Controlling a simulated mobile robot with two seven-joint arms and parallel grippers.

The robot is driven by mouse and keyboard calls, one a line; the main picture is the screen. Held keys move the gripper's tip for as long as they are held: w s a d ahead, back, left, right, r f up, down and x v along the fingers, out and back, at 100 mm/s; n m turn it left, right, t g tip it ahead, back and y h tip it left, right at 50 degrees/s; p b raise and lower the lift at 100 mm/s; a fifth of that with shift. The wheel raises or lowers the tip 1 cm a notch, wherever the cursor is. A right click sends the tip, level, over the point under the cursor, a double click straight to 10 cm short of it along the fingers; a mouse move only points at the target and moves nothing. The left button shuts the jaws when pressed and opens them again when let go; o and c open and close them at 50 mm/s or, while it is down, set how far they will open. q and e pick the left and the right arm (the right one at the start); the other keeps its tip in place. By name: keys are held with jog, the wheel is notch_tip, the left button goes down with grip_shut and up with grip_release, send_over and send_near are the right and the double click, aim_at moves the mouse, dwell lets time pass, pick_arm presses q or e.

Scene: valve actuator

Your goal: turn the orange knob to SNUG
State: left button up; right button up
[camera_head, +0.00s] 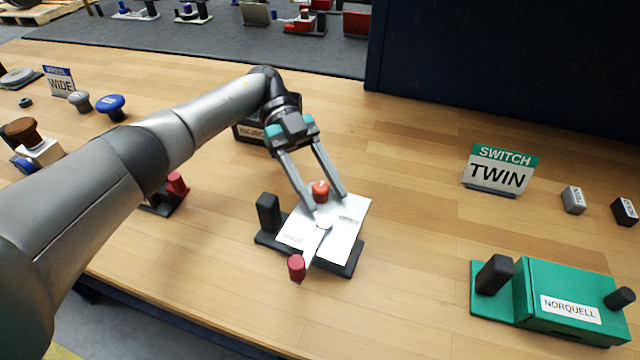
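The orange knob (320,188) stands on the upper part of a white plate (347,232), which sits on a black base. My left gripper (328,201) reaches down over the plate with its two grey fingers spread. The knob shows between the fingers, nearer the left one; I cannot tell if either touches it. The small print on the plate is too small to read, so SNUG and the knob's setting cannot be made out. My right gripper is not in view.
On the same device are a red-knobbed lever (297,267) in front and a black post (268,213) at left. A green NORQUELL box (560,280) and a TWIN sign (497,176) stand to the right. Bare wood lies between.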

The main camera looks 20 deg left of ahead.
pick_arm(q)
jog(key=shift+o, duration=0.5)
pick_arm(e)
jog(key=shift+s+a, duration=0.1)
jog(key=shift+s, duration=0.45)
pick_arm(q)
notch_tip(320, 180, up, 11)
jog(key=p, duration=0.3)
notch_tip(320, 180, up, 9)
jog(key=p, duration=0.2)
send_over(320, 186)
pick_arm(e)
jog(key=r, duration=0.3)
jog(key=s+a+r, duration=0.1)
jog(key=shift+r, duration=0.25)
